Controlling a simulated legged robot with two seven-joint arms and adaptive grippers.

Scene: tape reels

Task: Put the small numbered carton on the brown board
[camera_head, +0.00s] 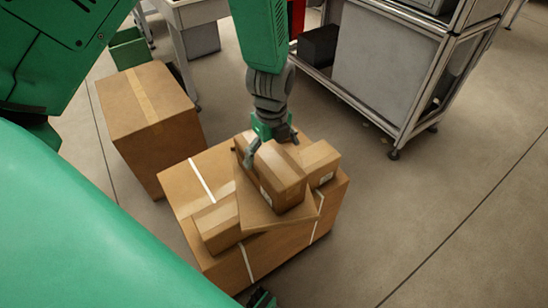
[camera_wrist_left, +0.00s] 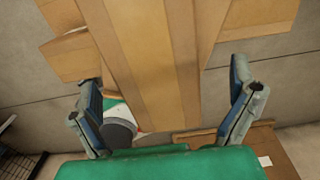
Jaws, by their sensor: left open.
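The small carton (camera_head: 274,176) is a brown taped box with a white label low on its near end; its number is too small to read. It appears to rest on the brown board (camera_head: 247,205), a flat piece whose corners show around it. In the left wrist view the carton (camera_wrist_left: 152,50) lies between the fingers. My left gripper (camera_head: 272,146) comes down over its far end, open, one finger on each side. In the left wrist view gaps show beside the fingers of the gripper (camera_wrist_left: 166,85).
The board lies on a large strapped carton (camera_head: 185,183), with a smaller carton (camera_head: 219,226) at left and another (camera_head: 320,160) at right. A tall carton (camera_head: 150,115) stands on the floor to the left. A metal-framed cart (camera_head: 390,75) is behind. Floor at right is clear.

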